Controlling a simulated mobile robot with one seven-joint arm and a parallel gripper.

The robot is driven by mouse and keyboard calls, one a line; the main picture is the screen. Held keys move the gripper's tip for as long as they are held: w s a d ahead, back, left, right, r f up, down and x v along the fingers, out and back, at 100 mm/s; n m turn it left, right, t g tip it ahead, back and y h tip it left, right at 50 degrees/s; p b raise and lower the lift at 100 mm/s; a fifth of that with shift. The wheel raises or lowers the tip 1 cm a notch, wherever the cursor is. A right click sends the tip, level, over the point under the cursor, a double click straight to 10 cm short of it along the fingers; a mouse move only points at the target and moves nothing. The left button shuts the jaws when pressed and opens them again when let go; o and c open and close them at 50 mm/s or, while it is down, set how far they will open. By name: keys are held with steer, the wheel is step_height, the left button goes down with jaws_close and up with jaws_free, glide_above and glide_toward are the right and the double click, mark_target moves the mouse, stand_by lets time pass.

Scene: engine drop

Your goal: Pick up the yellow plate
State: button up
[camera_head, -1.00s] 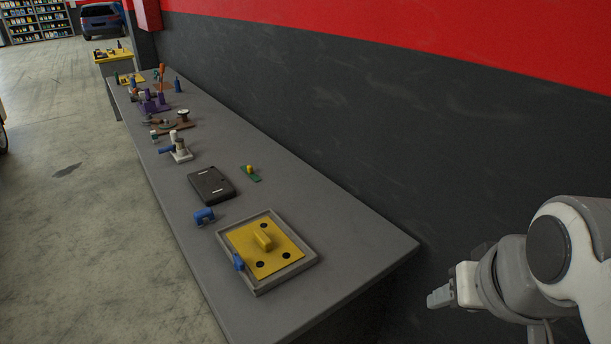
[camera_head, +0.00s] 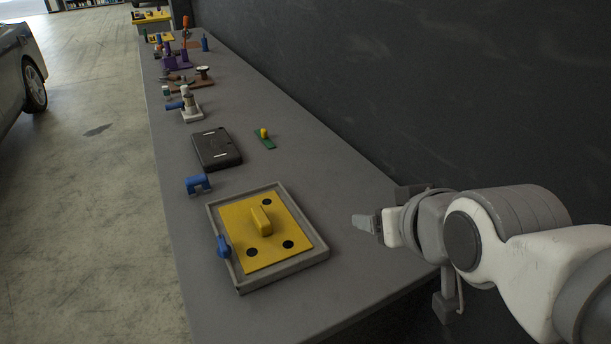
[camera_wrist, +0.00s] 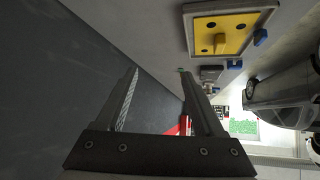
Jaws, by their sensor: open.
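The yellow plate (camera_head: 241,229) lies flat inside a grey tray (camera_head: 287,276) at the near end of the bench. It has a raised yellow handle block (camera_head: 261,220) and several dark round spots. A blue latch-like piece (camera_head: 223,247) sits at the tray's left side. My gripper (camera_head: 364,223) is to the right of the tray, above the bench's right edge, apart from the plate. In the wrist view the two fingers (camera_wrist: 158,98) are apart with nothing between them, and the plate (camera_wrist: 238,36) shows at the upper right.
A blue bracket (camera_head: 197,184), a black case (camera_head: 217,149) and a small green strip with a yellow knob (camera_head: 264,139) lie beyond the tray. Several tools and parts stand farther along the grey bench (camera_head: 330,170). A dark wall runs along its right side.

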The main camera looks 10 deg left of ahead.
steer(key=w+a+f+n+y+b, duration=0.2)
steer(key=a+f+b, duration=0.4)
steer(key=a+f, duration=0.1)
steer(key=n+t+y, duration=0.1)
steer(key=n+y, duration=0.1)
steer(key=y, duration=0.1)
glide_toward(261, 216)
steer(key=shift+w+a+f+p, duration=0.35)
steer(key=shift+w+p, duration=0.1)
steer(key=shift+p, duration=0.65)
steer(key=w+p, duration=0.1)
steer(key=p, duration=0.2)
steer(key=shift+a+f, duration=0.35)
steer(key=shift+w+a+f, duration=0.35)
steer(key=shift+w+f, duration=0.05)
steer(key=shift+f, duration=0.05)
steer(key=shift+r+b+x, duration=0.1)
steer(key=shift+b+x, duration=0.1)
steer(key=shift+x, duration=1.4)
steer(key=shift+r+b+x, duration=0.15)
steer(key=shift+b+x, duration=0.05)
steer(key=shift+x, duration=1.4)
steer(key=shift+a, duration=0.1)
